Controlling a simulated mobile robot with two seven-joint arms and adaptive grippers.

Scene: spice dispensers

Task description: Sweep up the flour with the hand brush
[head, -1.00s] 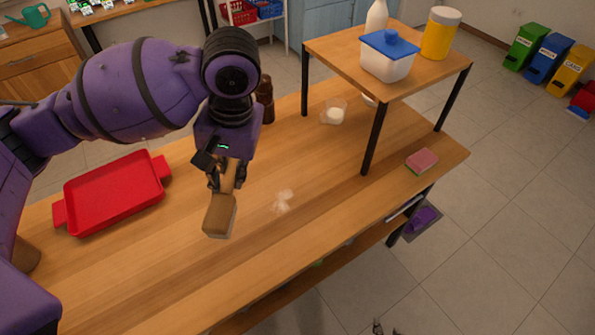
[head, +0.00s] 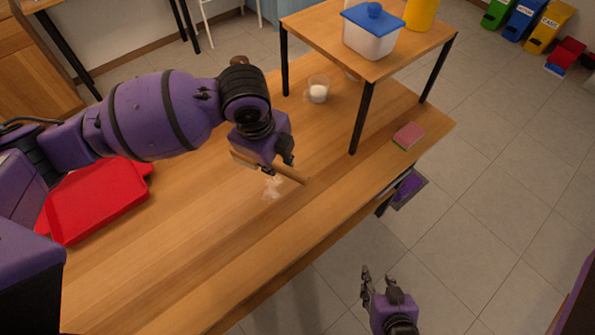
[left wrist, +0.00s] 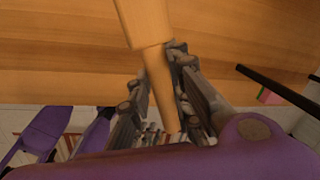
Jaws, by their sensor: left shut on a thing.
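The hand brush (head: 298,177) has a tan wooden body. My left gripper (head: 285,160) is shut on it and holds it above the table. The left wrist view shows its wooden handle (left wrist: 158,75) between the fingers; its bristles are hidden. The flour (head: 273,187) is a small, thin white patch on the wooden table, just below the brush in the head view; I cannot tell if they touch. My right gripper (head: 378,285) is empty and open at the bottom of the head view, off the table's front edge, over the floor.
A red tray (head: 95,205) lies left on the table (head: 170,270). A glass of white powder (head: 318,92) stands behind the flour. A raised shelf (head: 400,62) bears a blue-lidded container (head: 370,35). A sponge (head: 408,136) lies at right. The table's front is clear.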

